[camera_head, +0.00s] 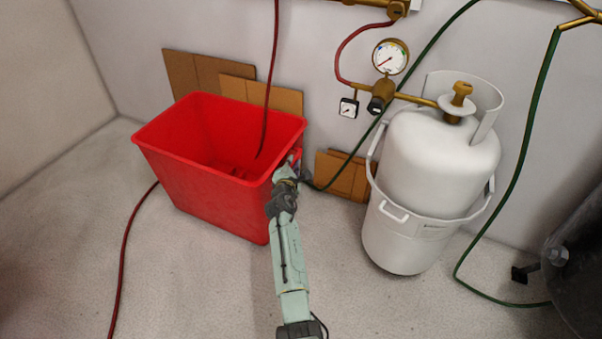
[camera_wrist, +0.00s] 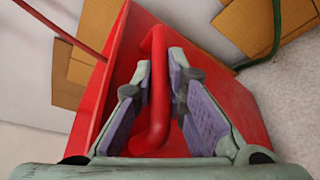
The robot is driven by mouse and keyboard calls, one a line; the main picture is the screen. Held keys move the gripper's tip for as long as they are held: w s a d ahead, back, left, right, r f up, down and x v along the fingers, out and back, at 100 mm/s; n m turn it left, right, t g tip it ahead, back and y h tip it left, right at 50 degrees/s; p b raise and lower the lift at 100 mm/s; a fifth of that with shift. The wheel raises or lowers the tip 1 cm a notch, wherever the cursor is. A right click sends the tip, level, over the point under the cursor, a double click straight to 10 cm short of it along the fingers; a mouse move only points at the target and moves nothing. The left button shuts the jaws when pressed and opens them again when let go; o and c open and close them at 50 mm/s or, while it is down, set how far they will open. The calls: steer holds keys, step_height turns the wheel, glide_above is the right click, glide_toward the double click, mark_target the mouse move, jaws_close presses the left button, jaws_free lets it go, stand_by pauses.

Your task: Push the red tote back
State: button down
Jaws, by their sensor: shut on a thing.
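The red tote (camera_head: 205,192) stands upright on the floor near the back wall, open at the top. It fills much of the wrist view (camera_wrist: 112,80), where its red handle (camera_wrist: 158,60) sticks out from its side. My gripper (camera_wrist: 160,88) is shut on this handle, with one purple-padded finger on each side of it. In the head view my gripper (camera_head: 292,160) is at the tote's right side, near the rim. The handle is mostly hidden there by my gripper.
Cardboard pieces (camera_head: 185,75) lean on the wall behind the tote, and more cardboard (camera_head: 345,172) stands to its right. A white gas cylinder (camera_head: 438,150) sits in a white bucket (camera_head: 405,240). A red hose (camera_head: 272,60) hangs into the tote. The floor in front is mostly clear.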

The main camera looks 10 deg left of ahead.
steer(key=shift+w+a+r, duration=0.15)
steer(key=shift+a+r, duration=0.1)
steer(key=shift+a, duration=0.1)
steer(key=c, duration=1.9)
jaws_free()
steer(key=shift+a, duration=0.15)
steer(key=shift+f, duration=0.1)
steer(key=o, duration=0.6)
step_height(320, 180, up, 9)
steer(key=shift+w+f, duration=0.15)
steer(key=shift+w, duration=0.05)
steer(key=shift+s+a+r, duration=0.1)
steer(key=shift+s+r, duration=0.05)
steer(key=shift+r, duration=0.45)
steer(key=shift+s+r, duration=0.1)
steer(key=shift+r, duration=0.5)
steer(key=c, duration=0.6)
steer(key=shift+f, duration=0.45)
